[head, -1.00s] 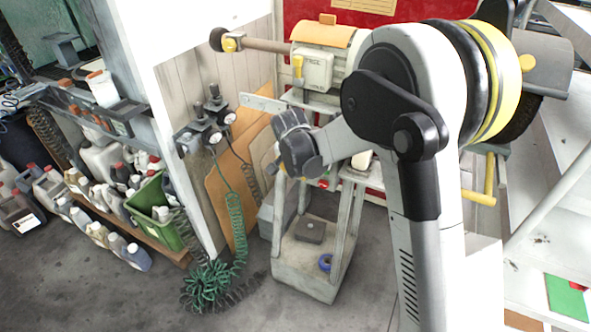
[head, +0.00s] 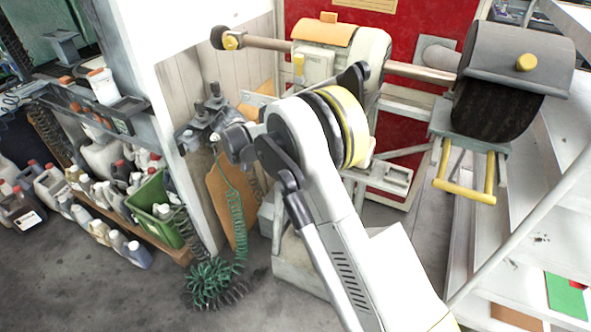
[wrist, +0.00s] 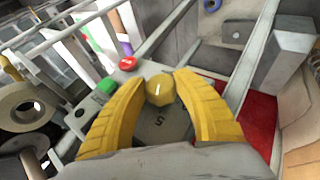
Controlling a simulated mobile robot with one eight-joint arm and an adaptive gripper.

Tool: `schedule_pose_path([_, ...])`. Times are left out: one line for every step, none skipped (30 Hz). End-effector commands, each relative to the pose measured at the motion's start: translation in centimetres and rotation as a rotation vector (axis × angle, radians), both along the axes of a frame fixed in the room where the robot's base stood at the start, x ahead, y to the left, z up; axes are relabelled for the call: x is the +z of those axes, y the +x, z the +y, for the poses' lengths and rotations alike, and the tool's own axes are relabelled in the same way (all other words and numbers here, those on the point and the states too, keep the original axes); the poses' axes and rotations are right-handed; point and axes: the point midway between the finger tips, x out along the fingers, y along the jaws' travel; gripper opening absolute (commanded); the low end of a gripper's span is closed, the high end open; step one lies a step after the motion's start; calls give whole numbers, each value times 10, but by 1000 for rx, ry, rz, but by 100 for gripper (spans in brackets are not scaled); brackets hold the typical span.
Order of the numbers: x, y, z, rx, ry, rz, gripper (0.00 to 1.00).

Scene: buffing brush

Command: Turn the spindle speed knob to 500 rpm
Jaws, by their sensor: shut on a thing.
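The spindle speed knob (wrist: 160,91) is a small round yellow knob with a pale pointer mark, on a grey panel with dark lettering too small to read as a speed. My gripper (wrist: 160,84) has two ribbed yellow fingers, one on each side of the knob, shut on it in the wrist view. A green button (wrist: 107,86) and a red button (wrist: 128,63) sit beyond it to the left. In the head view my arm hides the knob and gripper.
The buffing machine (head: 372,45) stands against a red panel (head: 420,22), with a large dark brush (head: 490,108) at right. A green coiled hose (head: 212,284) lies on the floor. Bottles and a green crate (head: 152,198) stand at left. White steps (head: 520,250) are at right.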

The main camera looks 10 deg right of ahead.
Motion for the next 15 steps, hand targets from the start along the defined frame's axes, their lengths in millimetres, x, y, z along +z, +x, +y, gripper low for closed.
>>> schedule_pose_path([-2,0,1,0,-14,12,5])
schedule_pose_path([-2,0,1,0,-22,20,5])
schedule_pose_path([-2,0,1,0,-31,28,5])
schedule_pose_path([-2,0,1,0,-39,32,5])
schedule_pose_path([-2,0,0,-1,-45,36,5])
schedule_pose_path([-2,0,0,-1,-52,41,5])
schedule_pose_path([-1,-1,0,-1,-56,45,5])
schedule_pose_path([-1,-1,0,-1,-58,48,5])
schedule_pose_path([-1,-1,0,-1,-63,51,5])
schedule_pose_path([-1,-1,0,0,-64,53,5])
schedule_pose_path([-1,-1,0,-1,-66,54,5])
schedule_pose_path([-1,-1,0,0,-67,55,5])
schedule_pose_path([-1,-1,0,-1,-68,55,5])
schedule_pose_path([-1,-1,0,0,-68,56,5])
schedule_pose_path([-1,-1,0,0,-69,56,5])
